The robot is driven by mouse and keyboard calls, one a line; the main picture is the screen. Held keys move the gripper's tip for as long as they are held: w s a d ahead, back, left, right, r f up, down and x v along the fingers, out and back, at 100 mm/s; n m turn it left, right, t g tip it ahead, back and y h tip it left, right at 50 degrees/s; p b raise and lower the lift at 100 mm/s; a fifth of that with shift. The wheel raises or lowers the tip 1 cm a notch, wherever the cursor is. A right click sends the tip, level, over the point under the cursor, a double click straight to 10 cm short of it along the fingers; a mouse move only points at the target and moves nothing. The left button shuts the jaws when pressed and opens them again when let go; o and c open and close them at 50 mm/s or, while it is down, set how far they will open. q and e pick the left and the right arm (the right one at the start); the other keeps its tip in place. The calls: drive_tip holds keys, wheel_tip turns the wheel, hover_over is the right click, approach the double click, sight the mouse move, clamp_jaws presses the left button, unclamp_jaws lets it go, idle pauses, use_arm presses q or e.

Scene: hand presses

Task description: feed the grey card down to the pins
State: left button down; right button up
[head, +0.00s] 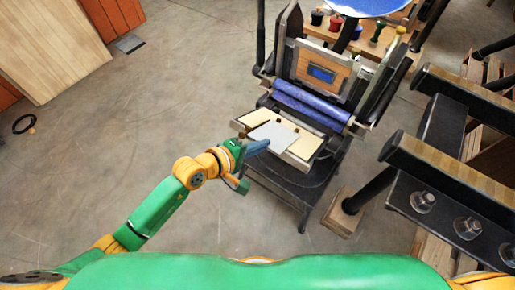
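The grey card (275,134) lies flat over the cream feed board (303,149) at the front of the hand press. Its lower left edge meets my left gripper (262,145), whose fingers look closed together on that edge. Small dark pins (296,129) show near the card's far edge, on the roller side; whether the card touches them is too small to tell. My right gripper is not in view.
Blue rollers (312,106) lie just beyond the board, with a wooden frame (322,72) behind them. A round blue disc (368,5) is at the top. Dark bolted beams (455,205) stand to the right. Open concrete floor is on the left.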

use_arm(q)
drive_tip(key=shift+w+d+f, duration=0.1)
drive_tip(key=shift+w+d, duration=0.1)
drive_tip(key=c, duration=1)
unclamp_jaws()
drive_tip(key=shift+s+d+p+v, duration=0.1)
drive_tip(key=shift+p+v, duration=0.45)
drive_tip(key=shift+v, duration=0.2)
drive_tip(key=shift+s+d+p+v, duration=0.1)
drive_tip(key=shift+d+p+v, duration=0.05)
drive_tip(key=shift+p+v, duration=0.5)
drive_tip(key=shift+s+d+p+v, duration=0.15)
drive_tip(key=shift+p+v, duration=0.3)
drive_tip(key=shift+v, duration=0.4)
